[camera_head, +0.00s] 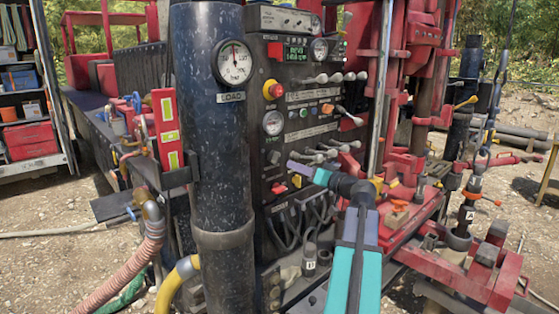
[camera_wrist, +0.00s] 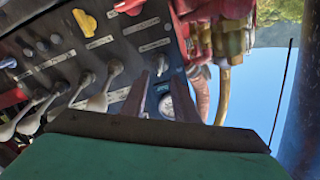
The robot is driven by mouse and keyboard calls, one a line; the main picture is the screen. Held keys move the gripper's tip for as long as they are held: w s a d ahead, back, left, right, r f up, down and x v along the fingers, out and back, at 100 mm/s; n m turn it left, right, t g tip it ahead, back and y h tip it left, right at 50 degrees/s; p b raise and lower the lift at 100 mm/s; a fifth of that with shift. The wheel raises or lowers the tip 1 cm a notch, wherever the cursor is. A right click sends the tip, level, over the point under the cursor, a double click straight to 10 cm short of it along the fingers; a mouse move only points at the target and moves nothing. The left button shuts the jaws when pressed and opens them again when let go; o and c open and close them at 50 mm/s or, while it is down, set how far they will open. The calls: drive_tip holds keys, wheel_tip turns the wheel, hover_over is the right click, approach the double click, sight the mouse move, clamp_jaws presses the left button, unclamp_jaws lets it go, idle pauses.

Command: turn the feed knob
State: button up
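The control panel (camera_head: 300,110) is a dark upright face with gauges, levers and knobs behind the thick black column. A small dark knob (camera_head: 274,157) sits low on its left side, below a round gauge (camera_head: 273,122). I cannot read which label says feed. My gripper (camera_head: 298,168) reaches to the panel's lower left, its fingers just right of and below that knob. In the wrist view my gripper (camera_wrist: 160,77) has its two fingers apart, with nothing held between them. A small knob (camera_wrist: 162,65) shows just beyond the tips. I cannot tell whether they touch it.
Several grey levers (camera_head: 320,155) stick out close above my gripper. A red knob (camera_head: 279,188) and cables lie below. The black column (camera_head: 212,130) stands close on the left, and the red drill rig (camera_head: 420,120) on the right.

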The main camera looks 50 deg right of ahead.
sight(278, 160)
drive_tip(key=w+p, duration=0.1)
drive_tip(key=w, duration=0.2)
drive_tip(key=w+p, duration=0.1)
drive_tip(key=w, duration=0.4)
drive_tip(key=shift+w+d+p, duration=0.25)
drive_tip(key=shift+w+p, duration=0.1)
drive_tip(key=shift+p, duration=0.05)
